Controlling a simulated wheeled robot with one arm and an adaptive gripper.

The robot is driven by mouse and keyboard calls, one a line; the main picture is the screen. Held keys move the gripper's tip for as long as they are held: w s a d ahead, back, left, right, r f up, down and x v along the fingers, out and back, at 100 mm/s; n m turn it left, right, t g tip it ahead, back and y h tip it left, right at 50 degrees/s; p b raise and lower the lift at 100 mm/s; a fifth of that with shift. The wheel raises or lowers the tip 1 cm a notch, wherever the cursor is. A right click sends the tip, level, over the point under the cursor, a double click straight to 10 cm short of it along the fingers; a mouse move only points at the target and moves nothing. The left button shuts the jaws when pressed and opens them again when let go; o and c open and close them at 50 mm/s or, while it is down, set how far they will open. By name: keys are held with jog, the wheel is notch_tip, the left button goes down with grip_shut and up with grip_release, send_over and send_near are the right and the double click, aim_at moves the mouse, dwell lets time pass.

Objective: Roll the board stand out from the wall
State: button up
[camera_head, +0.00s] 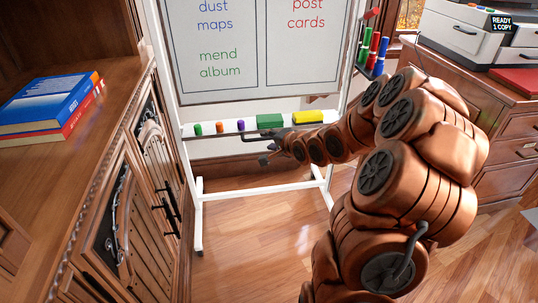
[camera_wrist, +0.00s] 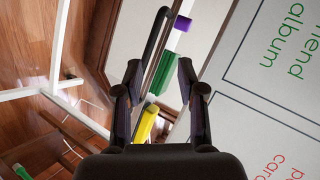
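The board stand has a white frame (camera_head: 197,218) and a white board (camera_head: 238,90) with coloured handwriting. A dark bar handle (camera_head: 232,136) runs along the front of its tray; in the wrist view the handle (camera_wrist: 152,42) reaches toward my fingers. My gripper (camera_head: 268,152) is at the right part of the handle, below the tray. In the wrist view my gripper (camera_wrist: 159,68) has its two fingers apart. I cannot tell whether the handle lies between them. The stand's legs rest on the wooden floor near the wall.
The tray holds markers, a green eraser (camera_head: 270,121) and a yellow block (camera_head: 311,117). A wooden cabinet with books (camera_head: 45,105) stands close on the left. A desk with a printer (camera_head: 478,35) is on the right. The floor (camera_head: 255,255) before the stand is clear.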

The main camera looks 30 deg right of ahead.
aim_at(269, 138)
jog(key=d+f+m+t+b, duration=0.2)
jog(key=d+f+m+b, duration=0.1)
jog(key=d+f+b, duration=0.15)
jog(key=shift+m+t, duration=0.3)
jog(key=shift+t, duration=0.3)
jog(key=shift+w+d+f+b, duration=0.1)
jog(key=shift+w+f+b, duration=0.35)
jog(key=shift+w, duration=0.95)
jog(key=shift+w+d+f+b, duration=0.15)
jog(key=shift+w+b, duration=0.4)
jog(key=shift+w, duration=0.9)
jog(key=shift+w+a+f+b, duration=0.1)
jog(key=shift+w+f+b, duration=0.35)
jog(key=shift+w, duration=0.95)
grip_shut()
